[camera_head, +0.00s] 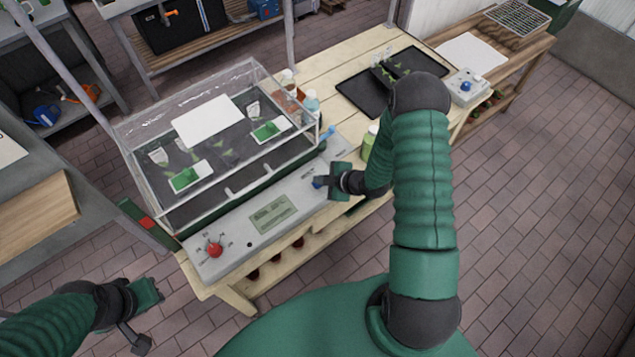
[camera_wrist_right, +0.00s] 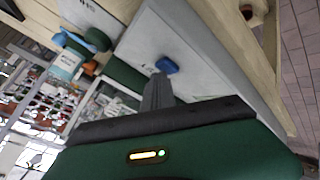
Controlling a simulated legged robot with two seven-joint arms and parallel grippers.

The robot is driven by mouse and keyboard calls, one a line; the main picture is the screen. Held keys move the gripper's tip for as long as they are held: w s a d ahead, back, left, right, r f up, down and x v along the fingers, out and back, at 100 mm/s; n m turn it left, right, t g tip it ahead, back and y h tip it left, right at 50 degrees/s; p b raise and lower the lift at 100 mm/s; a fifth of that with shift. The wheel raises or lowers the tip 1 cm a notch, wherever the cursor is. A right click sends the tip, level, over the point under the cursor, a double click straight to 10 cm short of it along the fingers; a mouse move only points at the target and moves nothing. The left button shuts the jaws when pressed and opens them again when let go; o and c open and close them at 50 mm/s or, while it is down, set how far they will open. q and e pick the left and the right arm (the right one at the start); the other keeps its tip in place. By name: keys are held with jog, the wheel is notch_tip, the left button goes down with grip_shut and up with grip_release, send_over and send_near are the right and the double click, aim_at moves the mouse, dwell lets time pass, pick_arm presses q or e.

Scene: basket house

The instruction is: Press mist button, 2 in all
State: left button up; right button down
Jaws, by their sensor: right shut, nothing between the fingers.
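A grey control panel (camera_head: 232,232) runs along the front of the clear propagator case (camera_head: 215,150). It carries a red knob (camera_head: 215,250), a display (camera_head: 271,214) and a blue button (camera_head: 318,182) near its right end. My right gripper (camera_head: 328,182) is over that end, close beside the button. In the right wrist view the blue button (camera_wrist_right: 167,66) shows just past the tips of my shut, empty fingers (camera_wrist_right: 159,82). I cannot tell whether they touch. My left gripper (camera_head: 143,315) is at the lower left, away from the bench; its finger state is unclear.
The wooden bench (camera_head: 343,58) holds bottles (camera_head: 311,103) beside the case and a black tray (camera_head: 365,92). A grey box with another blue button (camera_head: 466,87) stands at the far right. Shelving is behind. The brick floor (camera_head: 560,200) at right is clear.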

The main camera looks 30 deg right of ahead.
jog(key=shift+f, duration=0.2)
jog(key=shift+r, duration=0.1)
jog(key=shift+r+p, duration=0.55)
jog(key=shift+r, duration=0.25)
jog(key=shift+r, duration=0.1)
notch_tip(320, 180, up, 5)
jog(key=p, duration=0.4)
dwell(0.3)
dwell(2.2)
